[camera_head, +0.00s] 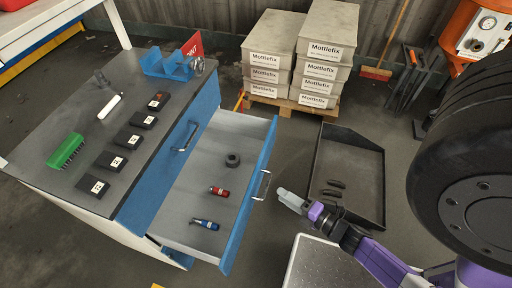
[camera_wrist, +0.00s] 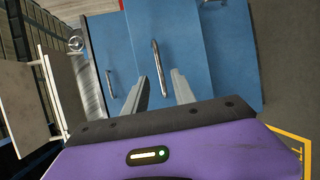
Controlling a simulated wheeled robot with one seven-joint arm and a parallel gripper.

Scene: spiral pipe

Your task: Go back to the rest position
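My gripper (camera_head: 291,201) is just to the right of the open drawer's handle (camera_head: 262,186) in the head view. In the wrist view my gripper (camera_wrist: 158,88) shows two grey fingers spread apart, with nothing held between them. The handle (camera_wrist: 159,68) appears as an upright bar beyond the fingertips, and I cannot tell whether they touch it. The open blue drawer (camera_head: 250,187) holds a black ring (camera_head: 232,160), a red tool (camera_head: 219,191) and a blue tool (camera_head: 205,224).
The workbench (camera_head: 103,148) at the left carries several black boxes, a green block (camera_head: 65,150) and a blue holder (camera_head: 172,65). A black tray (camera_head: 349,178) lies behind my arm. Stacked Mottlefix boxes (camera_head: 325,50) stand at the back. A large tyre (camera_head: 465,160) stands at the right.

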